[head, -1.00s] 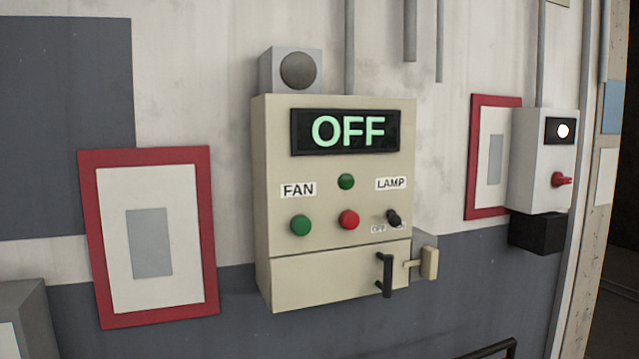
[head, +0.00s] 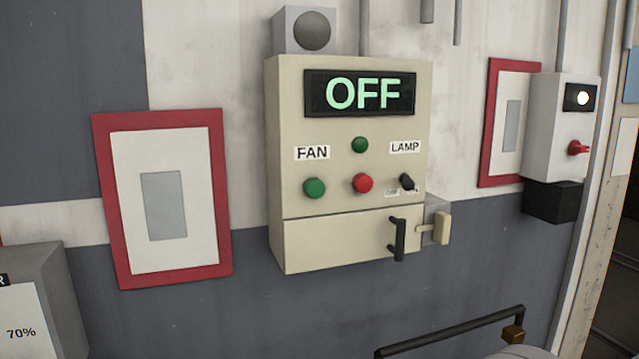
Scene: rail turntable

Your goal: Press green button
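A beige control box (head: 345,237) hangs on the wall in the middle of the head view. A large green button (head: 314,188) sits at its left, under the FAN label (head: 312,153). A red button (head: 362,183) is to its right. A smaller green button or light (head: 360,145) sits above the red one. The display (head: 360,93) at the top reads OFF in green letters. A black LAMP switch (head: 407,182) is at the right of the box. Neither of my grippers is in view.
The box has a black handle (head: 398,239) on its lower panel. Red-framed boards (head: 165,283) hang on both sides. A grey box (head: 48,262) marked 70% is at lower left. A white box (head: 553,132) with a red switch is at right. A dark rail (head: 455,332) is at lower right.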

